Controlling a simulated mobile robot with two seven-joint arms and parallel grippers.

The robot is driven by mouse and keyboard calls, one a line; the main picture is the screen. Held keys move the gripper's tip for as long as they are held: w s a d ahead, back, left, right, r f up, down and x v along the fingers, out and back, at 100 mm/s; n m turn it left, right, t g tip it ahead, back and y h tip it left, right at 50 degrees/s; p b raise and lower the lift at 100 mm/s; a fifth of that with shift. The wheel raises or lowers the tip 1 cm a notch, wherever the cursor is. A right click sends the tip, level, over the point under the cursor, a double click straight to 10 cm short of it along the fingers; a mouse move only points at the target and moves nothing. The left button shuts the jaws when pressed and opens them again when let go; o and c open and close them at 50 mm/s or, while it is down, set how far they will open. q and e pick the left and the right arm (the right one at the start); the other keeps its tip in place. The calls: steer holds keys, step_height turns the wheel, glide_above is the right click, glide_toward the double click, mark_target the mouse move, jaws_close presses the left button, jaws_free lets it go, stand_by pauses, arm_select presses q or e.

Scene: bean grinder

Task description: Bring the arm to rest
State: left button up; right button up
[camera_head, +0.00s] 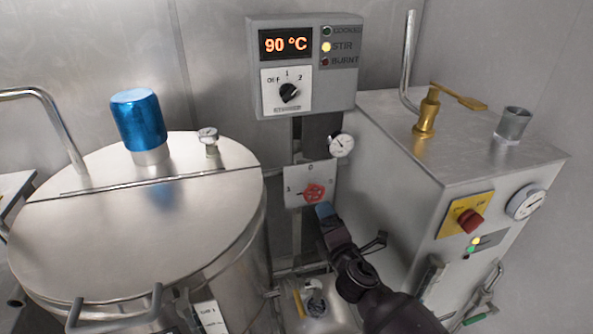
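My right arm reaches in from the bottom right, its dark links running up and to the left. My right gripper (324,211) is at the end of it, with a bluish tip just below and right of a small red knob (314,193) on a white plate (296,187). I cannot tell whether the tip touches the knob or plate, or whether the fingers are open or shut. Nothing held shows. My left gripper is not in view.
A round steel vessel (110,245) with a blue-topped motor (139,122) stands left. A control box (302,66) reading 90 °C, STIR lamp lit, hangs above. A grey machine (390,180) with a red switch (470,220) stands close on the right.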

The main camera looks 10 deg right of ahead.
steer(key=s+d+f+m+g, duration=0.3)
steer(key=s+f+m, duration=0.4)
steer(key=s+m, duration=0.3)
steer(key=s+d+f+m+g, duration=0.3)
steer(key=s+f+m, duration=0.4)
steer(key=s, duration=0.9)
steer(key=d+m, duration=0.1)
steer(key=m, duration=0.2)
steer(key=shift+d+f+h, duration=0.15)
steer(key=shift+f+h, duration=0.25)
